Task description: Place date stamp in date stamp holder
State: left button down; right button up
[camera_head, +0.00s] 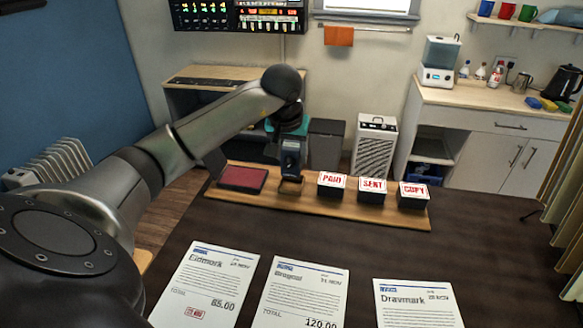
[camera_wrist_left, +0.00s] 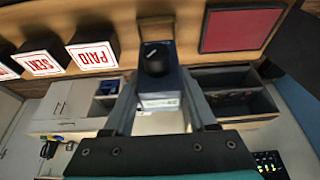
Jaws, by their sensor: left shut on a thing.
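My left gripper (camera_head: 290,138) is shut on the dark blue date stamp (camera_head: 290,160) and holds it roughly upright at the back edge of the wooden board. The stamp, with a black knob, also shows between the two fingers in the left wrist view (camera_wrist_left: 160,84). My right gripper is not in view.
On the wooden board (camera_head: 330,213), a red ink pad (camera_head: 242,178) lies left of the holder. The PAID stamp (camera_head: 331,186), SENT stamp (camera_head: 372,190) and COPY stamp (camera_head: 413,195) stand to its right. Three invoices, including Eidmark (camera_head: 205,285), lie in front on the dark table (camera_head: 480,245).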

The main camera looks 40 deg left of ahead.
pick_arm(q)
jog(key=shift+f, duration=2.15)
jog(key=shift+f, duration=0.15)
jog(key=shift+c, duration=1)
grip_release()
jog(key=v, duration=1.2)
